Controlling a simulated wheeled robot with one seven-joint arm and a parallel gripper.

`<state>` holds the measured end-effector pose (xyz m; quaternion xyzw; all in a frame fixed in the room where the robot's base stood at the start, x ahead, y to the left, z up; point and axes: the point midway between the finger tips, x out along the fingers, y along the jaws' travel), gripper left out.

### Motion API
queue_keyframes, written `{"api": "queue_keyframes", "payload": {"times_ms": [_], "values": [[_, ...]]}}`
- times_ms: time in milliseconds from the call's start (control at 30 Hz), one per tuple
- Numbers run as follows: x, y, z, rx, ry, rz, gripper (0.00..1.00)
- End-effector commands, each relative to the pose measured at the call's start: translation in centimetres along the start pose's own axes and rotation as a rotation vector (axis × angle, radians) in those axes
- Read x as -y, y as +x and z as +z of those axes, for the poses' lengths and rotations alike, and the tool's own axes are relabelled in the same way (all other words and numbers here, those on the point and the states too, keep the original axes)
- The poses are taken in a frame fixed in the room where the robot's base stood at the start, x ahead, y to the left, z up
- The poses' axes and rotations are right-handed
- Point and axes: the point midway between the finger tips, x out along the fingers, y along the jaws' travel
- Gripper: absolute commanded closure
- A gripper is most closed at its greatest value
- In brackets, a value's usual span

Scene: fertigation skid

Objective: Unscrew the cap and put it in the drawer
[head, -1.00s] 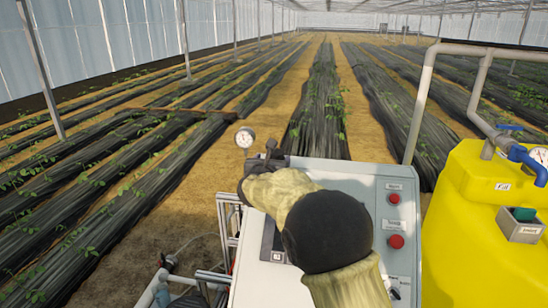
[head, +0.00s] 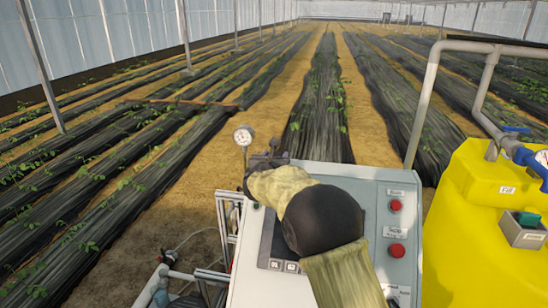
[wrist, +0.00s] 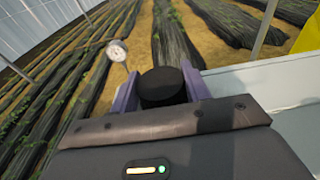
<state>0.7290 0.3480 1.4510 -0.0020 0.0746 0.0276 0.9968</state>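A round black cap (wrist: 162,86) sits between the two purple fingers of my gripper (wrist: 160,88) in the wrist view. The fingers lie against its left and right sides, with no clear gap. What is under the cap is hidden by my gripper. In the head view my gripper (head: 268,158) is at the far left edge of the grey control cabinet (head: 345,180), mostly hidden behind my sleeved wrist; the cap cannot be made out clearly there. I cannot make out a drawer in either view.
A pressure gauge (head: 243,136) stands just left of my gripper. The cabinet top has red buttons (head: 397,250) and a dark panel (head: 278,250) marked 01 and 02. A yellow tank (head: 490,230) and grey pipe (head: 425,95) stand at the right. Pipework lies lower left.

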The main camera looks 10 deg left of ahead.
Motion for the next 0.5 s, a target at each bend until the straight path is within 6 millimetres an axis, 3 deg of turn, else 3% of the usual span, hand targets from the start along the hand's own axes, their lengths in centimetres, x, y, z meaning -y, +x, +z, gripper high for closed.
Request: {"api": "queue_keyframes", "payload": {"times_ms": [500], "values": [[0.07, 0.13, -0.28, -0.001, -0.003, 0.034, 0.75]]}}
